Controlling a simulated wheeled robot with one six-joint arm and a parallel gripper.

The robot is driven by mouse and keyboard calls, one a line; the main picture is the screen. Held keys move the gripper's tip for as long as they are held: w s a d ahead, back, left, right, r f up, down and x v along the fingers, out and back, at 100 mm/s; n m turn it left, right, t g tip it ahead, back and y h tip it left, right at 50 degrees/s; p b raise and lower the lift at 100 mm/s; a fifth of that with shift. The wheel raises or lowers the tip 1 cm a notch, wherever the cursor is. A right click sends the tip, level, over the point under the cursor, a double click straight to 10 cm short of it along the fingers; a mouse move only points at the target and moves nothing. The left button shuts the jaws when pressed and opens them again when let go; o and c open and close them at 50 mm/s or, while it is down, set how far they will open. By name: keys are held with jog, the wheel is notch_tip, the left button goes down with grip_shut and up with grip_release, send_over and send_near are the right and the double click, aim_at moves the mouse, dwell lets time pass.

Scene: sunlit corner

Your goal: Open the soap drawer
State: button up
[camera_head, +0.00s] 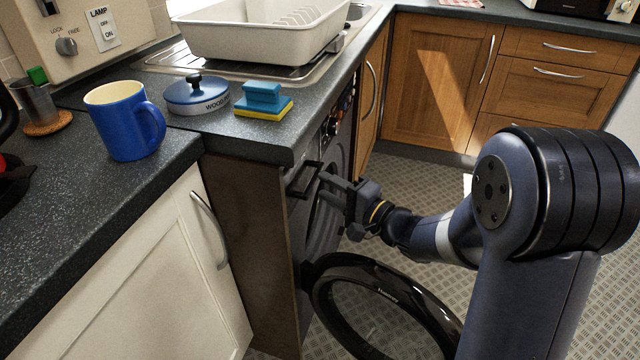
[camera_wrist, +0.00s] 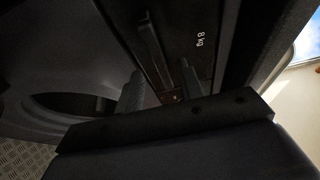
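The soap drawer (camera_head: 303,179) is at the upper left of the dark washing machine's front, just under the worktop. Its dark handle also shows in the wrist view (camera_wrist: 152,45), near an "8 kg" label. The drawer looks shut, though the dark front makes this hard to judge. My gripper (camera_head: 323,187) is in front of the drawer, its fingers pointing at it. In the wrist view the two fingers (camera_wrist: 161,86) stand apart, with the handle's line running between them. I see no grip on the handle, and cannot tell whether they touch it.
The washing machine's round door (camera_head: 375,266) hangs open below my gripper. A blue mug (camera_head: 126,130), a blue-lidded pot (camera_head: 196,96) and sponges (camera_head: 262,104) stand on the worktop (camera_head: 230,135). A white dish rack (camera_head: 258,38) is behind. The floor (camera_head: 415,175) is clear at right.

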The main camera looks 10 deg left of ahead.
jog(key=shift+x, duration=1.45)
jog(key=shift+c, duration=0.2)
grip_shut()
